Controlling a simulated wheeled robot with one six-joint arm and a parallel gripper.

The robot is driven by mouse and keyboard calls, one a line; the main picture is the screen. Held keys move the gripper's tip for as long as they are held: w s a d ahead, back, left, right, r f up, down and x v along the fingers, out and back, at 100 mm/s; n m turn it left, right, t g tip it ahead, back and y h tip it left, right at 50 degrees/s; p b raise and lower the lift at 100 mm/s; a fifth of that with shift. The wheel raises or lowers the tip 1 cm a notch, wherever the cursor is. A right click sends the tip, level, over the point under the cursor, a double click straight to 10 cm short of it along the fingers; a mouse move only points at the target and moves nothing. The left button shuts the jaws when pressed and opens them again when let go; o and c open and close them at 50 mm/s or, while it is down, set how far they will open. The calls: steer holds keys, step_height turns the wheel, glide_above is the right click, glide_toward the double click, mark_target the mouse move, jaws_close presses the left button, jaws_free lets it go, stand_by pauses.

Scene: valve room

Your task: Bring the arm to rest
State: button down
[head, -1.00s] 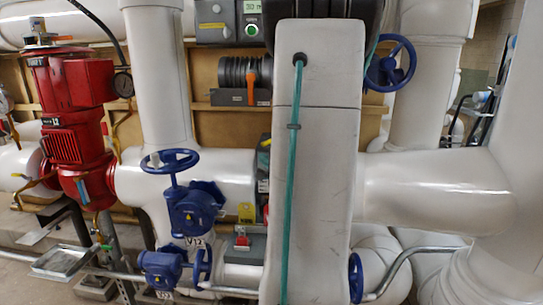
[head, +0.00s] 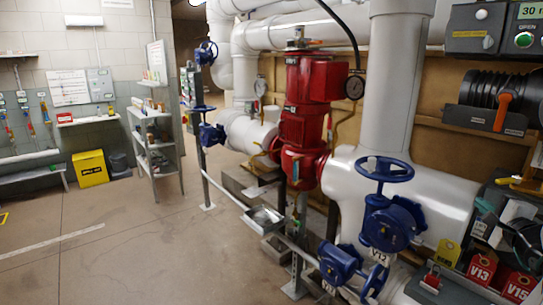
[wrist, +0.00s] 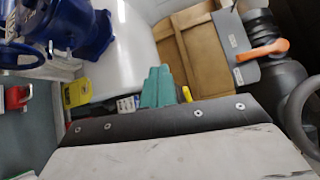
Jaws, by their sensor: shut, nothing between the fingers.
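My gripper (wrist: 157,70) shows in the wrist view as teal fingers, close together and empty, beyond the white and black body of my wrist. It points towards the wooden backing panel (wrist: 197,52) and a white pipe (wrist: 128,50). It appears apart from both. In the head view neither my arm nor my gripper is visible.
Blue valves (head: 392,222) and a red pump (head: 304,110) stand along white pipes at the right. Tags and tools crowd the lower right corner. A shelf rack (head: 155,140) and yellow box (head: 91,168) stand at the left. The floor (head: 110,235) there is mostly clear.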

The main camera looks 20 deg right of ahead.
steer(key=a+f+n+g+y, duration=0.1)
steer(key=a+n+g+y, duration=0.5)
steer(key=a, duration=0.9)
steer(key=a+f+n+g+y, duration=0.1)
steer(key=a+n+g+y, duration=0.2)
steer(key=a+n+y, duration=0.75)
steer(key=s+a+r+n+g+h, duration=0.4)
steer(key=s+a+n+h, duration=0.3)
steer(key=s+a+h, duration=0.3)
steer(key=s+a+g, duration=0.1)
steer(key=s+a, duration=0.1)
steer(key=a, duration=0.1)
steer(key=shift+n+g, duration=0.35)
steer(key=shift+g, duration=0.05)
